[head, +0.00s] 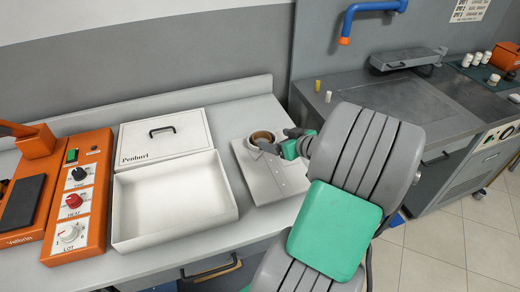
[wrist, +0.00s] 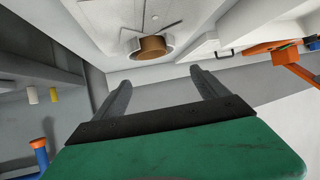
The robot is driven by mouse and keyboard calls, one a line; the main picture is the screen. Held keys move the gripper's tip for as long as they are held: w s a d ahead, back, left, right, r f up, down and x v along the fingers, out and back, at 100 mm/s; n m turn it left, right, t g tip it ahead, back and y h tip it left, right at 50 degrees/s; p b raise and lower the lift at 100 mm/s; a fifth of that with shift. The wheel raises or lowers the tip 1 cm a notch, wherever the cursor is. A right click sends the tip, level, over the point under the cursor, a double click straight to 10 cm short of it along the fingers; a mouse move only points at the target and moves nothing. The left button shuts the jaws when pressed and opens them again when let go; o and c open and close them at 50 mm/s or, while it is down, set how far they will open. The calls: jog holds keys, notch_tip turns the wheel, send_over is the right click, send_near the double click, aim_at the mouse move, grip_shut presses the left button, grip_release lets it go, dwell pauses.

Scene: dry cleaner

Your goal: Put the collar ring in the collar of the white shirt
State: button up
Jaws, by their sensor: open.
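The white shirt (head: 275,182) lies folded flat on the counter, its collar toward the back. The brown collar ring (head: 262,137) sits at the collar, and the wrist view shows the ring (wrist: 152,46) inside the pale curve of the collar (wrist: 134,43). My gripper (wrist: 157,86) is open and empty. Its two fingers are apart and point toward the collar, with the ring ahead of the gap between them. In the head view my arm partly hides the shirt's right side.
Left of the shirt stand an open white box (head: 175,200), its lid (head: 163,142) marked "Penhurl", and an orange control unit (head: 75,195). A dark worktop (head: 400,105) with small yellow and white cylinders is at right. A wall closes the back.

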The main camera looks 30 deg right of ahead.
jog(key=a+g, duration=0.1)
jog(key=a, duration=0.2)
jog(key=w+a+n+g+y, duration=0.1)
jog(key=a, duration=0.5)
jog(key=shift+w+a+n+g, duration=0.3)
jog(key=shift+w+a+g, duration=0.05)
jog(key=shift+g, duration=0.05)
jog(key=s+a+r+m+g+h, duration=0.1)
jog(key=s+a+r+g, duration=0.2)
jog(key=s+a, duration=1.1)
jog(key=a+g, duration=0.3)
jog(key=shift+a+m+h, duration=0.2)
jog(key=shift+m+h, duration=0.1)
jog(key=shift+m, duration=0.1)
jog(key=shift+c, duration=0.3)
